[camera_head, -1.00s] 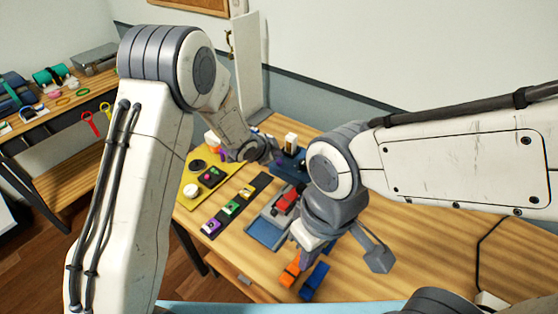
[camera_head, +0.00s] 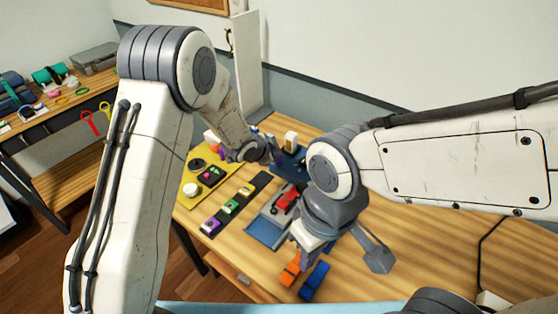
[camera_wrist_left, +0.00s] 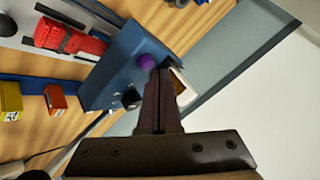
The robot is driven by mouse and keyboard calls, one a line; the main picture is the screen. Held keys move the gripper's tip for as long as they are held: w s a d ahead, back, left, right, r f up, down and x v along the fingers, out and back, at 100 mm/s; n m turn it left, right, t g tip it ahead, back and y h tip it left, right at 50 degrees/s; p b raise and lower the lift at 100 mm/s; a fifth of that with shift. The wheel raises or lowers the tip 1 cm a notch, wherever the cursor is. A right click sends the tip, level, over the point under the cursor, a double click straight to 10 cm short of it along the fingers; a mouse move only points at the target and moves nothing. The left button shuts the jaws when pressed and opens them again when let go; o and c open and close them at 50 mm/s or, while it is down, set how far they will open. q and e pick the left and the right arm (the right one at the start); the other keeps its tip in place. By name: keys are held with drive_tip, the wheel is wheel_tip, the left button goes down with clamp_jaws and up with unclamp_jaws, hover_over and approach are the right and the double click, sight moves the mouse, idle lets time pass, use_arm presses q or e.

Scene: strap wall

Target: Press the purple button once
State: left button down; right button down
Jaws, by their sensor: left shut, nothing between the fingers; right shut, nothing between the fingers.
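The purple button (camera_wrist_left: 147,61) is a small round knob on a blue box (camera_wrist_left: 118,68), seen in the left wrist view. My left gripper (camera_wrist_left: 161,72) is shut and empty, its dark fingertips close beside the button; I cannot tell whether they touch it. In the head view my left gripper (camera_head: 274,158) is at the blue box (camera_head: 291,168), and I cannot make out the button there. My right gripper (camera_head: 308,256) is shut and empty, low over the table near the blue tray.
The wooden table (camera_head: 400,275) also holds a yellow panel (camera_head: 190,180), a dark strip with several coloured blocks (camera_head: 229,207), a red clamp-like part (camera_head: 287,200) and orange and blue blocks (camera_head: 314,281) beneath my right gripper. A dark round knob (camera_wrist_left: 131,98) is also on the blue box.

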use_arm(q)
drive_tip(key=shift+f+b, duration=0.45)
drive_tip(key=shift+f, duration=0.15)
idle(0.7)
drive_tip(key=shift+r, duration=0.15)
idle(0.3)
drive_tip(key=shift+r+p, duration=0.75)
drive_tip(key=shift+r, duration=0.05)
wheel_tip(320, 180, up, 5)
drive_tip(key=p, duration=0.4)
idle(0.7)
